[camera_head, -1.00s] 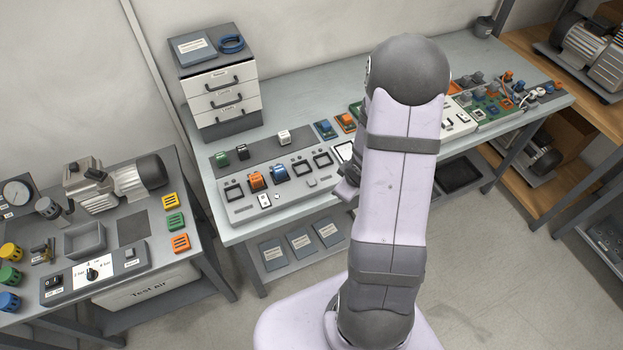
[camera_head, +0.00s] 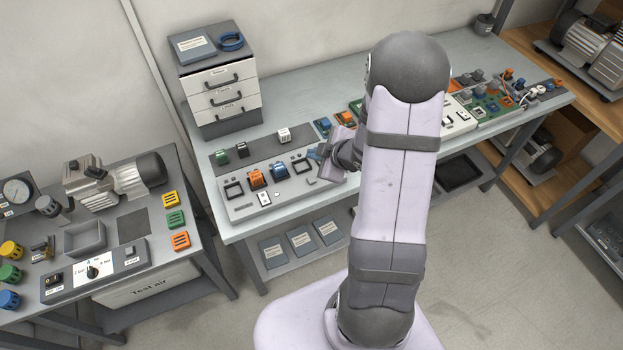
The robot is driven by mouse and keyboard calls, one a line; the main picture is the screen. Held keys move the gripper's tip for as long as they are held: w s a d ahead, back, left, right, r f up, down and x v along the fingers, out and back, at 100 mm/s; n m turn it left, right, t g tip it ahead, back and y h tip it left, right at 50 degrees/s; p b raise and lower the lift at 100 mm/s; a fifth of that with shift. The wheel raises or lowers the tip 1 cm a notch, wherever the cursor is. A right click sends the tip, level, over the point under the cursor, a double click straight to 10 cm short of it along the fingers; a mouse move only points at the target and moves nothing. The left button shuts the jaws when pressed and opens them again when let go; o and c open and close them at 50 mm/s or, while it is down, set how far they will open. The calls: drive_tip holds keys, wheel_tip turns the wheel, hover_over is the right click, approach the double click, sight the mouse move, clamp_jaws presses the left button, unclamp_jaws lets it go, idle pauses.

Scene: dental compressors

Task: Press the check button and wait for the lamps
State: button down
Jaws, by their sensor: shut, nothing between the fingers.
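The grey test panel (camera_head: 240,212) lies on the middle bench, with several framed slots along it. An orange block (camera_head: 256,179) and a blue block (camera_head: 279,173) sit in two of them. A small white switch plate (camera_head: 264,198) is at its front edge. A small grey raised square (camera_head: 310,181) on the right part may be the check button; its label is too small to read. My gripper (camera_head: 316,154) is shut and empty, over the right end of the panel. It hides the slots there. I cannot tell any lit lamps.
A dark strip behind the panel holds a green block (camera_head: 222,158), a black block (camera_head: 242,150) and a white block (camera_head: 284,135). A drawer cabinet (camera_head: 223,100) stands behind left. Green boards (camera_head: 492,107) lie at the bench's right. A compressor bench (camera_head: 190,250) stands left.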

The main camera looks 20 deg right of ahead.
drive_tip(key=shift+f, duration=0.15)
drive_tip(key=b, duration=0.8)
hover_over(314, 184)
wheel_tip(314, 184, down, 8)
drive_tip(key=shift+f, duration=0.25)
idle(1.5)
drive_tip(key=shift+f+b, duration=0.4)
drive_tip(key=shift+f, duration=0.05)
drive_tip(key=shift+f+b, duration=0.4)
drive_tip(key=shift+f, duration=0.05)
idle(0.8)
idle(0.3)
drive_tip(key=shift+r+p, duration=0.9)
